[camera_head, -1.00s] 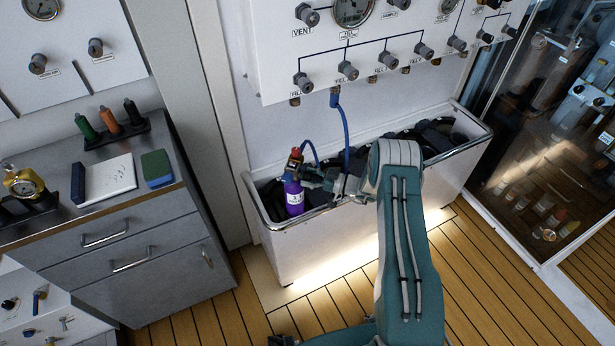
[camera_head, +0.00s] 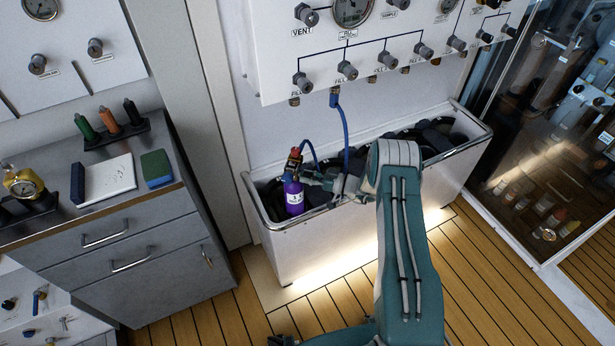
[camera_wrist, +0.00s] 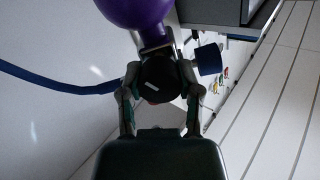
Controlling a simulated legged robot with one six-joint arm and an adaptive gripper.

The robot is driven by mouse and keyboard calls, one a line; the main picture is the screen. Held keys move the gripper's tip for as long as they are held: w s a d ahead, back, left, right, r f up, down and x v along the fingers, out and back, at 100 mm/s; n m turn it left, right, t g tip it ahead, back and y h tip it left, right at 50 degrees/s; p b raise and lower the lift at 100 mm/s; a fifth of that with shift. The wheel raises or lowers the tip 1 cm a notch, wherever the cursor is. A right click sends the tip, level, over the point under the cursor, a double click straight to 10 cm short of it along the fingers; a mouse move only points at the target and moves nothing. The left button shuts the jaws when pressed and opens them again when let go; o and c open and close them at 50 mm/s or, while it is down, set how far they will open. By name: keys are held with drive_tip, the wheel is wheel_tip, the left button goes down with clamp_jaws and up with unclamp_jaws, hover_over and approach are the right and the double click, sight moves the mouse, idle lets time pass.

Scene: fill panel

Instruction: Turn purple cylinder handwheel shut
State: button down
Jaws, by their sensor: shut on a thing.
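The purple cylinder (camera_head: 293,197) stands upright at the left end of the white trough, with an orange-red and dark valve (camera_head: 294,160) on top. In the wrist view the purple cylinder (camera_wrist: 138,8) shows at the top edge. Its handwheel (camera_wrist: 160,80) is a dark round knob with a white mark. My gripper (camera_wrist: 160,88) has one finger on each side of the handwheel and is shut on it. In the head view my gripper (camera_head: 307,173) reaches the valve from the right; its fingertips are too small to make out there.
A blue hose (camera_head: 346,130) runs from the fill panel (camera_head: 330,72) to the valve; it also shows in the wrist view (camera_wrist: 60,82). The trough's metal rail (camera_head: 262,208) passes close below my gripper. A grey cabinet (camera_head: 110,262) stands left. Wooden floor in front is clear.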

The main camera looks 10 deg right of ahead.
drive_tip(key=m, duration=1)
drive_tip(key=shift+f+m+t, duration=0.1)
drive_tip(key=shift+m+t, duration=0.2)
drive_tip(key=shift+m, duration=0.1)
drive_tip(key=m, duration=0.5)
drive_tip(key=shift+f+m, duration=0.1)
drive_tip(key=shift+m, duration=0.2)
drive_tip(key=m, duration=0.5)
drive_tip(key=shift+s+a+f+m, duration=0.1)
drive_tip(key=shift+m, duration=0.3)
drive_tip(key=m, duration=0.4)
drive_tip(key=shift+f+m, duration=0.1)
drive_tip(key=shift+m, duration=0.2)
drive_tip(key=m, duration=0.5)
drive_tip(key=shift+s+t+h, duration=0.1)
drive_tip(key=shift+t+h, duration=0.2)
drive_tip(key=m, duration=0.6)
drive_tip(key=shift+m, duration=2.5)
